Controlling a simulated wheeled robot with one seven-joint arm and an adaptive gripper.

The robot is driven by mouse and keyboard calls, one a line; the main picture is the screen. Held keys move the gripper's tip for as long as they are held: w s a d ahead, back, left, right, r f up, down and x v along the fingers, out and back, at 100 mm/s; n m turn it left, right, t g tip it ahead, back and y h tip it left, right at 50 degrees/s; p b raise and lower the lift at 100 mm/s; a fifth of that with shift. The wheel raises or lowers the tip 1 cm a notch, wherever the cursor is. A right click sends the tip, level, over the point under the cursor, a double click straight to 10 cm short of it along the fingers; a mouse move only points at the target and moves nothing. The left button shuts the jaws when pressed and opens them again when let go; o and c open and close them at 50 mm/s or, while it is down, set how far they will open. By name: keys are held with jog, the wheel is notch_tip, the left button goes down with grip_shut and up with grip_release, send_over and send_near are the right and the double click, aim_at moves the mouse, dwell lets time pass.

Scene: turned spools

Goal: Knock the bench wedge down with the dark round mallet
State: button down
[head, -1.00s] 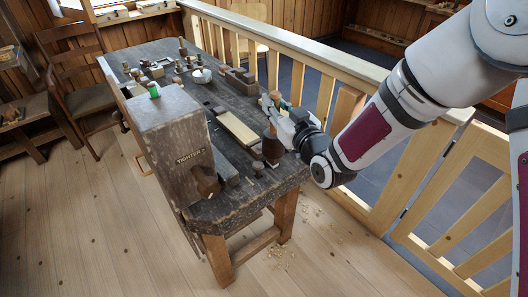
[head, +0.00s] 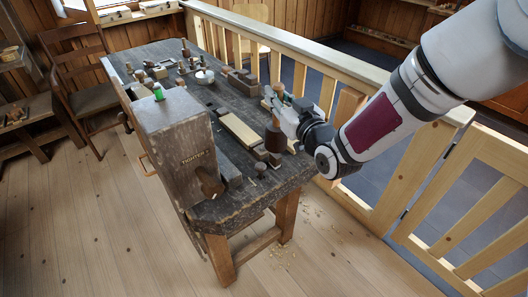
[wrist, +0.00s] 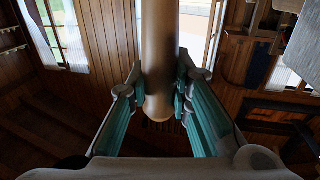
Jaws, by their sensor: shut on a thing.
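The dark round mallet hangs handle up above the near right part of the bench. Its brown head (head: 275,138) shows in the head view. My gripper (head: 279,104) is shut around its handle. In the wrist view the teal finger pads of my gripper (wrist: 160,98) close on both sides of the smooth brown handle (wrist: 158,45). A small dark block (head: 274,160) stands below the mallet head. A small peg-like piece (head: 260,168) stands beside it. I cannot tell for certain which of these is the bench wedge.
The dark workbench (head: 240,205) carries a pale board (head: 240,131), a round tin (head: 204,76) and several turned pieces toward its far end. A tall wooden box (head: 180,145) marked "TIGHTER" stands at the near left. A wooden railing (head: 325,70) runs along the right side.

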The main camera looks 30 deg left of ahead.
jog(key=shift+f, duration=0.1)
notch_tip(320, 180, down, 3)
jog(key=b, duration=0.2)
jog(key=shift+f+b, duration=0.15)
jog(key=shift+b, duration=0.25)
jog(key=shift+f, duration=0.35)
jog(key=shift+r+p, duration=0.4)
jog(key=shift+r, duration=1.3)
jog(key=shift+f, duration=0.15)
